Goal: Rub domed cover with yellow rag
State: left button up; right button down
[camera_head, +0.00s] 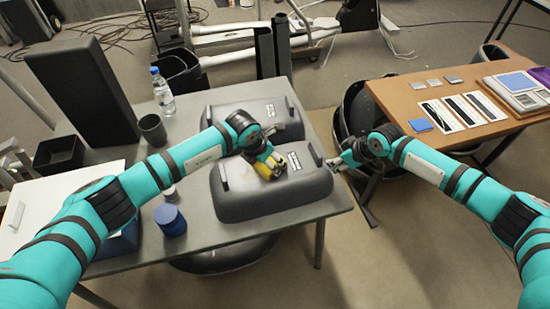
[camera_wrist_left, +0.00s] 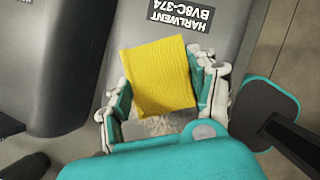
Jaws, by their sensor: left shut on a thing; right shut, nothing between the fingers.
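A yellow rag (camera_head: 264,171) is held by my left gripper (camera_head: 270,162) over the top of the nearer dark grey domed cover (camera_head: 240,203). In the left wrist view the rag (camera_wrist_left: 158,72) sits between the fingers of the left gripper (camera_wrist_left: 163,92), over the cover (camera_wrist_left: 195,18) with its HARLWENT BV8C-374 label. A pale rough patch (camera_wrist_left: 158,127) shows on the cover just below the rag. I cannot tell whether the rag touches the cover. My right gripper (camera_head: 340,161) is shut and empty, just right of the cover near the table's right edge.
A second domed cover (camera_head: 287,112) lies behind on the same grey table (camera_head: 200,247). A bottle (camera_head: 163,92), a dark cup (camera_head: 152,128) and a blue round container (camera_head: 170,219) stand to the left. A wooden table (camera_head: 400,97) with flat panels is at right.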

aim_at(259, 166)
pick_arm(q)
jog(key=shift+a, duration=0.2)
jog(key=shift+s+a+f, duration=0.1)
jog(key=shift+s+a, duration=0.25)
jog(key=shift+a, duration=0.8)
jog(key=shift+s+a+f, duration=0.1)
jog(key=shift+s+a, duration=0.25)
jog(key=shift+a, duration=0.75)
jog(key=shift+s+a+f, duration=0.1)
jog(key=shift+s+a, duration=0.25)
jog(key=shift+a, duration=0.8)
jog(key=shift+s+a+r, duration=0.1)
jog(key=shift+s+a, duration=0.1)
jog(key=shift+a, duration=0.55)
jog(key=shift+s+a+r, duration=0.1)
jog(key=shift+s+a, duration=0.1)
jog(key=shift+a, duration=0.5)
jog(key=shift+w+d, duration=0.2)
jog(key=shift+d, duration=0.5)
jog(key=shift+w+d, duration=0.2)
jog(key=shift+d, duration=0.5)
jog(key=shift+w+d, duration=0.5)
jog(key=shift+d, duration=1.3)
jog(key=shift+w+d, duration=0.45)
jog(key=shift+d, duration=1.3)
jog(key=shift+w+d, duration=0.5)
jog(key=shift+d, duration=1.3)
jog(key=shift+s, duration=0.15)
